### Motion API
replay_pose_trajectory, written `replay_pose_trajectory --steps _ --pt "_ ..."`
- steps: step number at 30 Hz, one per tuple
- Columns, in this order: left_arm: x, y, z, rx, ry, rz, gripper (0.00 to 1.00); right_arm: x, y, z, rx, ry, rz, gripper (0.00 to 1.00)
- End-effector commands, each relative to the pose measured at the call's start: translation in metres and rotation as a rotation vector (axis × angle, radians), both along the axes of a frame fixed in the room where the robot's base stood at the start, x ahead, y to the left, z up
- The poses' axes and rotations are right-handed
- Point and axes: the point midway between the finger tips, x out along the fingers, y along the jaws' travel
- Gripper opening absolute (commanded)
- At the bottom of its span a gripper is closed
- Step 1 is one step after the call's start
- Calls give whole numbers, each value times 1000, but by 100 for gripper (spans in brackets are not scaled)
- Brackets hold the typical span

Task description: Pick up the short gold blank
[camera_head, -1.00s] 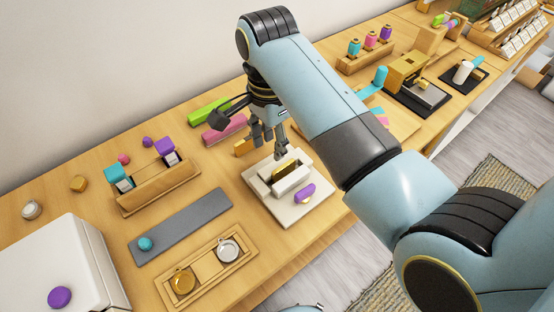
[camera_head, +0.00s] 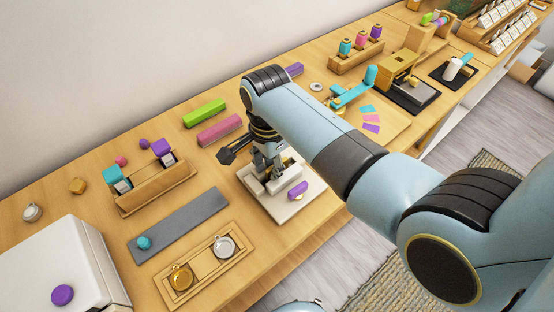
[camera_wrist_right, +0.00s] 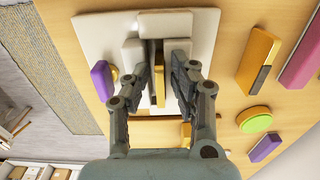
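A gold bar (camera_wrist_right: 159,80), which looks like the short gold blank, stands upright on edge in the slot of a white vise-like fixture (camera_wrist_right: 205,24). The white fixture shows in the head view too (camera_head: 284,212). My right gripper (camera_wrist_right: 162,72) is down over the fixture, one finger on each side of the gold bar. The fingers look open, with small gaps beside the bar. In the head view the right gripper (camera_head: 269,168) hides most of the bar. A second gold bar (camera_wrist_right: 261,52) lies on the table beside the fixture. My left gripper is not in view.
A purple-topped knob (camera_head: 297,190) sits on the fixture's front part. Green (camera_head: 205,114) and pink (camera_head: 219,130) bars lie behind it. A grey mat (camera_head: 185,222) and a wooden tray (camera_head: 212,270) with gold and silver charms lie left.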

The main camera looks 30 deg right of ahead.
Motion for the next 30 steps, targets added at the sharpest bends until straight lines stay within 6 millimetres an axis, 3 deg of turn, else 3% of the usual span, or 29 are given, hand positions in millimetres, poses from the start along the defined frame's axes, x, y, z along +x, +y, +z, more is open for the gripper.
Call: replay_pose_trajectory --steps 1,5,20,26,30 --pt "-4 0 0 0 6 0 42 0 0 0 0 0 0 16" --pt "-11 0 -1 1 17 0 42 0 0 0 0 1 0 0" --pt "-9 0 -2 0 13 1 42 0 0 3 0 0 0 0" --pt "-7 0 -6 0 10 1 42 1 0 24 -1 -3 -1 0" --pt "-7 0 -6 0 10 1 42 1 0 48 0 -5 0 0"
